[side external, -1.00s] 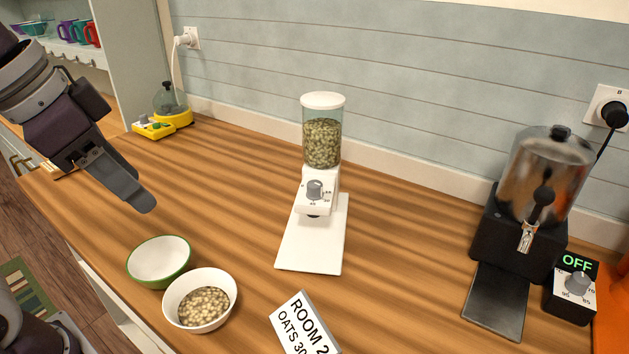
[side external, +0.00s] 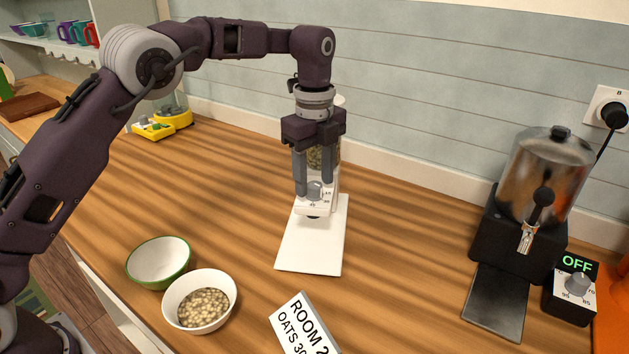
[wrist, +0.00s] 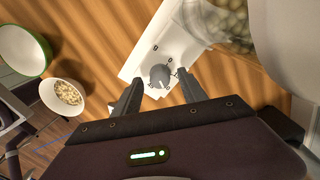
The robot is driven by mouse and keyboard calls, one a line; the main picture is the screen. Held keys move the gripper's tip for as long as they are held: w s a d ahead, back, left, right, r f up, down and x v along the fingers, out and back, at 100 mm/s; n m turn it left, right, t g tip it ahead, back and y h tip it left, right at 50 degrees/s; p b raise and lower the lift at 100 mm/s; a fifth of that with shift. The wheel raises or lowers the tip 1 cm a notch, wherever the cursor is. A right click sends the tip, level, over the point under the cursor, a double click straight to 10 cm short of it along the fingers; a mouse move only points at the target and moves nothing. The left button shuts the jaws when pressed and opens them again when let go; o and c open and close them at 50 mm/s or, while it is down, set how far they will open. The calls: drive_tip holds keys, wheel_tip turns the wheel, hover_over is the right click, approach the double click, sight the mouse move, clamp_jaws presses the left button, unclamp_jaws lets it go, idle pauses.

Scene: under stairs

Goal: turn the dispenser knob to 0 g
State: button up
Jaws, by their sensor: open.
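The white dispenser stands at the middle of the counter, with its base plate (side external: 312,245) toward the front and its clear hopper of oats (side external: 316,158) mostly behind my gripper. Its grey knob (side external: 315,188) is on the front panel and also shows in the wrist view (wrist: 159,76). Printed marks ring the knob; I cannot read its setting surely. My gripper (side external: 314,190) points down in front of the panel, fingers apart. In the wrist view its fingertips (wrist: 156,80) lie on either side of the knob, with gaps visible. Contact with the knob does not show.
A green-rimmed bowl (side external: 160,262) and a white bowl holding oats (side external: 186,321) stand at front left. A sign (side external: 303,325) reads ROOM 2, OATS 30, cut off. A metal urn (side external: 548,175) and a control box reading OFF (side external: 575,290) stand right.

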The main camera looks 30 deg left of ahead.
drive_tip(key=shift+f, duration=0.65)
clamp_jaws()
drive_tip(key=shift+n, duration=0.4)
drive_tip(key=n, duration=0.4)
drive_tip(key=shift+n, duration=0.4)
drive_tip(key=n, duration=0.6)
drive_tip(key=shift+r, duration=0.1)
drive_tip(key=n, duration=0.6)
drive_tip(key=shift+n, duration=0.3)
drive_tip(key=n, duration=0.5)
drive_tip(key=shift+n, duration=0.3)
